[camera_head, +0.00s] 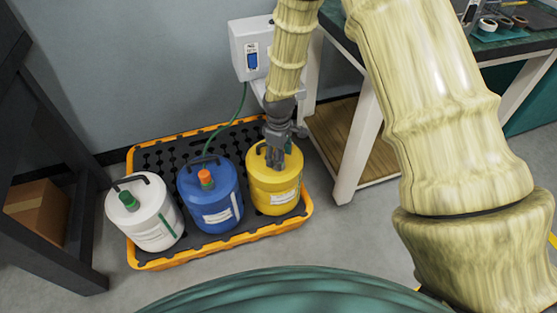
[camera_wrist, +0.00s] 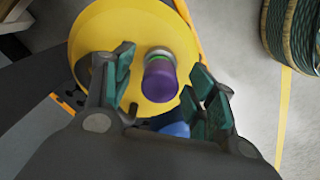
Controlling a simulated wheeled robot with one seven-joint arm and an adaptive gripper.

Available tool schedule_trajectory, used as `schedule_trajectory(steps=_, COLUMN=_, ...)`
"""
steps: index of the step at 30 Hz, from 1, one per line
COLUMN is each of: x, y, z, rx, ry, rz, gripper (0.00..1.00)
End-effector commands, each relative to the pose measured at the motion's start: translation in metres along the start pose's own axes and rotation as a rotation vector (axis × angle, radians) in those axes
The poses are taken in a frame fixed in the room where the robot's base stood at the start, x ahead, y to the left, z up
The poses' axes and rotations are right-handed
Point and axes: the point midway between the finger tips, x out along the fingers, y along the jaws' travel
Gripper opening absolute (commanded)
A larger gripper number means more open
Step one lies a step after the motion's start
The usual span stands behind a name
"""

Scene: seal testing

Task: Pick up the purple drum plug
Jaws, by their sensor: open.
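The purple drum plug (camera_wrist: 159,82) stands on top of the yellow drum (camera_wrist: 95,28), seen between my gripper's fingers in the wrist view. A greenish-white ring shows at its far end. My gripper (camera_wrist: 162,92) is open, with one green-padded finger to each side of the plug and a gap on both sides. In the head view my gripper (camera_head: 276,160) points down over the top of the yellow drum (camera_head: 274,190) and hides the plug there.
The blue drum (camera_head: 212,200) with an orange plug and the white drum (camera_head: 148,222) with a green plug stand left on the same orange-edged tray (camera_head: 160,262). A wall box (camera_head: 250,50) is behind; a workbench leg (camera_head: 357,150) stands right.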

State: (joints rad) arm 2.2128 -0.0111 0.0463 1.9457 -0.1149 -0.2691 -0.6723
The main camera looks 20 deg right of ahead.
Motion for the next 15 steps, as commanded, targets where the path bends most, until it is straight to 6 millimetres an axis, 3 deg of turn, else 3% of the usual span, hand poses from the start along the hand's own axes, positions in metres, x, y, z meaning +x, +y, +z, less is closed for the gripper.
schedule_trajectory(steps=4, x=-0.0008, y=0.0000, z=-0.0001, rx=0.000, ry=0.000, rz=0.000, gripper=0.55)
schedule_trajectory(steps=12, x=-0.0009, y=-0.0001, z=-0.0001, rx=0.000, ry=0.000, rz=0.000, gripper=0.06)
schedule_trajectory(steps=15, x=-0.0010, y=0.0000, z=-0.0002, rx=0.000, ry=0.000, rz=0.000, gripper=0.04)
